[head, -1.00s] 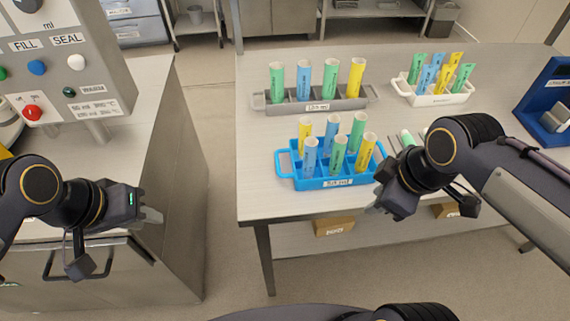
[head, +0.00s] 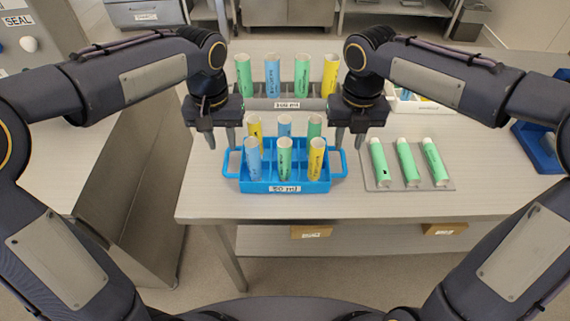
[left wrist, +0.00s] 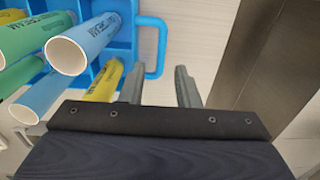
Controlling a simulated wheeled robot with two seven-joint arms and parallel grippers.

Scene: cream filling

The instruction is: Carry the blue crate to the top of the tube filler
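The blue crate (head: 285,186) stands upright on the table and holds several blue, green and yellow tubes. My left gripper (head: 219,142) is open and empty, just above the crate's left handle (head: 229,161). In the left wrist view the two fingers (left wrist: 159,88) are apart, with the blue handle (left wrist: 156,68) near their tips; I see no grip on it. My right gripper (head: 348,143) is open above the crate's right handle (head: 341,163). The tube filler (head: 35,40) shows only partly at the upper left; its top is out of view.
A grey rack of tubes (head: 287,103) stands behind the crate. A tray with green tubes (head: 446,180) lies to the right. A white crate (head: 405,106) is partly hidden by my right arm. A floor gap separates this table from the left counter (head: 90,190).

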